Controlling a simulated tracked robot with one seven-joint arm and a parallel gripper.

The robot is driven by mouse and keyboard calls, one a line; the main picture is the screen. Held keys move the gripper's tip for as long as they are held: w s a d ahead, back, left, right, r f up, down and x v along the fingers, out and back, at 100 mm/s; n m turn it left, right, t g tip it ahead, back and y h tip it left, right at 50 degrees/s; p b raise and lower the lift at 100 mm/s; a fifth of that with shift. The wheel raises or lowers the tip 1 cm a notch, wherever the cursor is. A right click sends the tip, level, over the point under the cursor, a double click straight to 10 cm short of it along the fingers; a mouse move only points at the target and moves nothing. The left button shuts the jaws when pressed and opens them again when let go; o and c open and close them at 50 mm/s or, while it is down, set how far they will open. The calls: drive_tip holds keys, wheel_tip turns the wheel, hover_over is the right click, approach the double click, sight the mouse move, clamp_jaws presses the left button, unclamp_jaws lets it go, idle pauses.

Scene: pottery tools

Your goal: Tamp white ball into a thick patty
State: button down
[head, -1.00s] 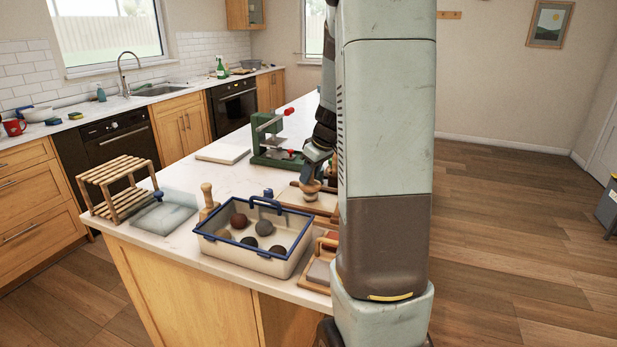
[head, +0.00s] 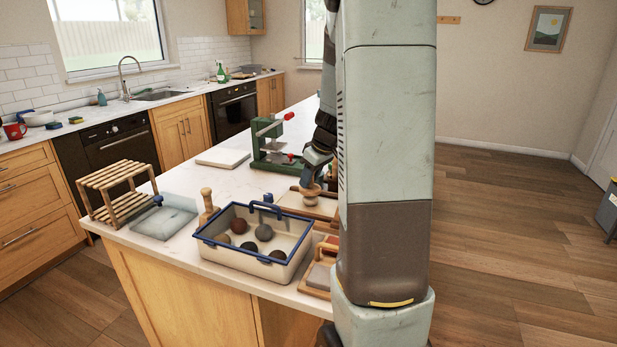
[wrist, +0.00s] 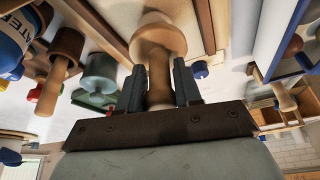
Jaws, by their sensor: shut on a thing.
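My gripper (wrist: 159,88) is shut on the handle of a wooden tamper (wrist: 157,38), with a finger on each side. In the head view my gripper (head: 318,170) holds the tamper (head: 311,194) upright, head down, over a pale wood-framed board (head: 293,203). I cannot tell if the tamper head touches anything. I see no white ball in either view. The area under the tamper head is hidden, and my column hides the right side of the board.
A blue-rimmed tub (head: 250,262) with several dark and brown balls stands in front. A wooden tool (head: 208,207), a slatted rack (head: 113,181) and a grey slab (head: 166,219) lie left. A green press (head: 271,150) stands behind. A white slab (head: 222,158) lies beside the press.

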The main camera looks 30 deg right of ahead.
drive_tip(key=shift+f, duration=0.75)
idle(0.3)
drive_tip(key=shift+r, duration=0.95)
drive_tip(key=shift+f, duration=1.05)
idle(0.5)
drive_tip(key=shift+r, duration=0.95)
drive_tip(key=shift+r, duration=0.15)
